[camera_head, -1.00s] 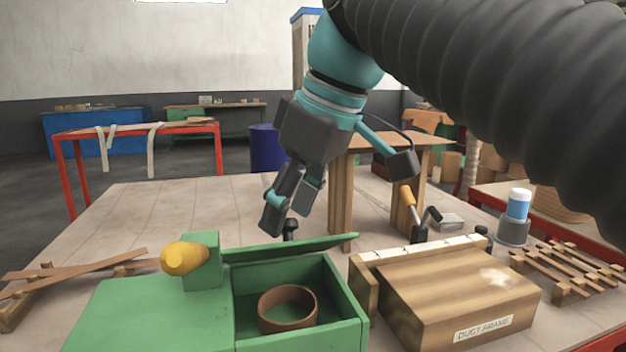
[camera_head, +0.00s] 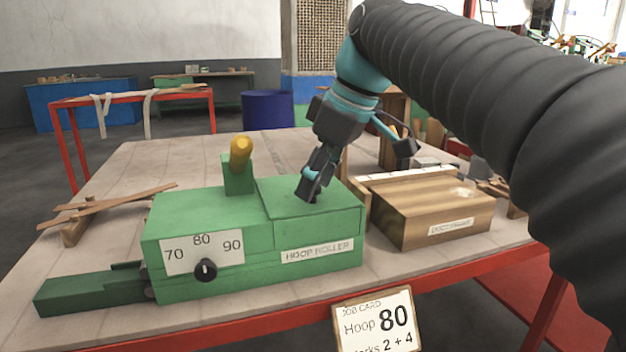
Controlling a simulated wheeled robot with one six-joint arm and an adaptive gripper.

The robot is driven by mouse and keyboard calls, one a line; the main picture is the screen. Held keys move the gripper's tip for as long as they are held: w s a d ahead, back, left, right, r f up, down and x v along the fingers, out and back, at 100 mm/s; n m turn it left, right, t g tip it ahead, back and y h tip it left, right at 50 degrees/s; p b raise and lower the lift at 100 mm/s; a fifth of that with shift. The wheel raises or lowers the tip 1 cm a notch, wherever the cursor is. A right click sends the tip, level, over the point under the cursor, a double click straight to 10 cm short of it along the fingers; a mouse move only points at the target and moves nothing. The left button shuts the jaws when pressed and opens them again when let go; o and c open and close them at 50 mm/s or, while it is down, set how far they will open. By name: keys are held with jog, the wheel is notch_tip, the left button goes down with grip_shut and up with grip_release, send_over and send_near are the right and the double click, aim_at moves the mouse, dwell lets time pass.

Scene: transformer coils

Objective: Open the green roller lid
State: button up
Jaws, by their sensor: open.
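The green hoop roller box (camera_head: 310,252) stands at the front of the table. Its green lid (camera_head: 283,203) lies flat over the right part of the box and looks closed, so the inside is hidden. My gripper (camera_head: 308,196) points down over the lid with its jaws open. Its fingertips are at or just above the lid's top; I cannot tell whether they touch. A black dial (camera_head: 205,270) is on the front, under the marks 70, 80 and 90.
A wooden dust-frame box (camera_head: 430,210) stands close on the right. A long green part (camera_head: 85,293) juts out at the left. Wooden strips (camera_head: 95,208) lie at the back left. A job card reading Hoop 80 (camera_head: 377,320) hangs at the table's front edge.

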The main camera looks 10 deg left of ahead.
jog(key=p+v, duration=0.2)
jog(key=v, duration=1.2)
jog(key=d+f+m+t, duration=0.1)
jog(key=d+f+m, duration=0.2)
jog(key=d+f, duration=0.1)
jog(key=shift+s+d+f+m, duration=0.2)
jog(key=shift+d+f+m, duration=0.1)
jog(key=shift+d+m, duration=0.15)
